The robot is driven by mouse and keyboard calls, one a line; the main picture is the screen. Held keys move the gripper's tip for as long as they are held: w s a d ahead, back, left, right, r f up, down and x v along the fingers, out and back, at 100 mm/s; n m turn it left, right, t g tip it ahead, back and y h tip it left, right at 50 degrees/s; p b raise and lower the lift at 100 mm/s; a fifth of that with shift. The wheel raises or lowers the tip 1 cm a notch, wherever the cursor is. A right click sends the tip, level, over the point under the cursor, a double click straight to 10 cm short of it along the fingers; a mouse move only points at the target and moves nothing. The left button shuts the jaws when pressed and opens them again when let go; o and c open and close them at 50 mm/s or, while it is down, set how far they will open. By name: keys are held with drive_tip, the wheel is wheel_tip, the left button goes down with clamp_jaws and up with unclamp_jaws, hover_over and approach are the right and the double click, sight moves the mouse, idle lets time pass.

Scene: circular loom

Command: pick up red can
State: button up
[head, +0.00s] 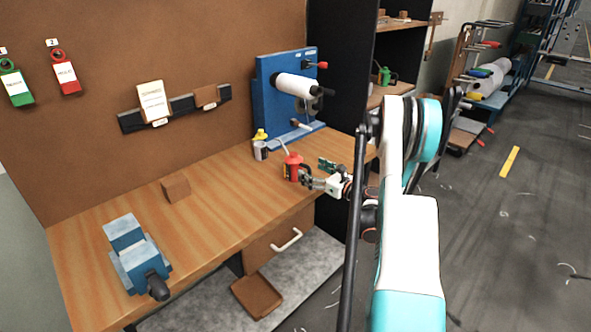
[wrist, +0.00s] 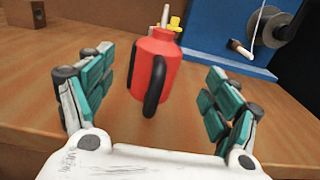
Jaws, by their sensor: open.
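The red can (head: 292,167) stands upright on the wooden workbench, toward its right end, in the head view. It has a thin spout on top and a black handle. In the wrist view the red can (wrist: 155,65) stands ahead between the fingers, a little left of centre, with its handle facing me. My gripper (head: 316,178) is to the right of the can in the head view. In the wrist view my gripper (wrist: 158,92) is open, with one finger on each side and nothing held. I cannot tell whether a finger touches the can.
A grey can with a yellow top (head: 260,145) stands behind the red can. A blue machine (head: 262,90) with a white roll is at the back right. A wooden block (head: 176,189) and a blue vise (head: 135,258) stand to the left. The bench (head: 230,190) between is clear.

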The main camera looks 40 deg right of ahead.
sight(305, 166)
drive_tip(key=w, duration=0.4)
drive_tip(key=shift+a, duration=0.15)
drive_tip(key=shift+w+a+r+b, duration=0.15)
drive_tip(key=shift+w+b, duration=0.35)
drive_tip(key=shift+w, duration=0.8)
drive_tip(key=shift+w+a+r+b, duration=0.15)
drive_tip(key=shift+w+b, duration=0.3)
drive_tip(key=shift+w, duration=0.8)
drive_tip(key=c, duration=1.4)
